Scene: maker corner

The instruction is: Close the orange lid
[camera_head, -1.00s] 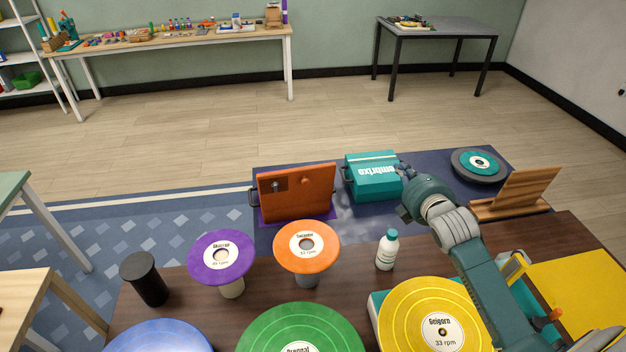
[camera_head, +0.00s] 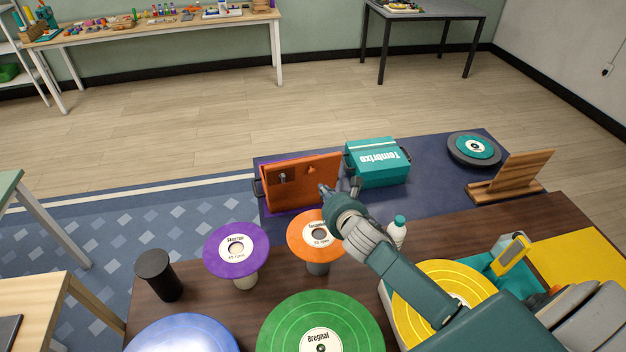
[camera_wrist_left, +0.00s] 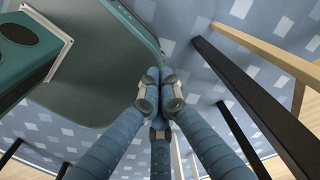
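I cannot tell whether a finger touches the lid. The case's base is mostly hidden behind the lid. My left gripper (camera_wrist_left: 160,92) shows only in the left wrist view, fingertips together and empty, beside my own base.
A teal box (camera_head: 378,165) stands right of the lid. An orange record (camera_head: 304,240) and a purple record (camera_head: 237,264) sit on stands in front. A white bottle (camera_head: 397,235) is beside my right arm. A black cylinder (camera_head: 160,277) stands at left.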

